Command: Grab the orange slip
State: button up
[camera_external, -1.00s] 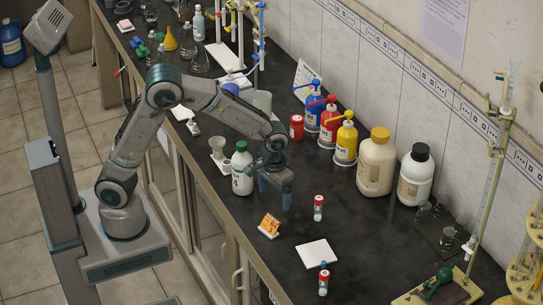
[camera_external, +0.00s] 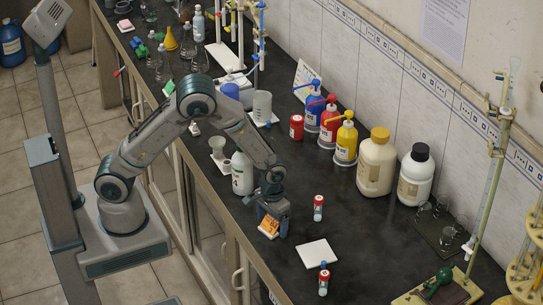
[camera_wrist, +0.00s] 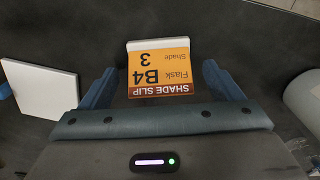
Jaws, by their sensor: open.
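The orange slip (camera_external: 270,224) stands on the dark bench near its front edge. My gripper (camera_external: 271,225) is low over the slip. In the wrist view my gripper's two blue fingers (camera_wrist: 160,85) are open, one on each side of the slip, with a gap visible on both sides. The slip's lower part is partly hidden by the gripper in the external view.
A white tile (camera_external: 317,253) lies to the right, with red-capped vials (camera_external: 318,208) near it. Yellow, red and blue pump bottles (camera_external: 346,142) stand along the wall. The bench between slip and tile is clear.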

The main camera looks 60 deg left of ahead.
jog(key=c, duration=1.1)
jog(key=shift+o, duration=0.2)
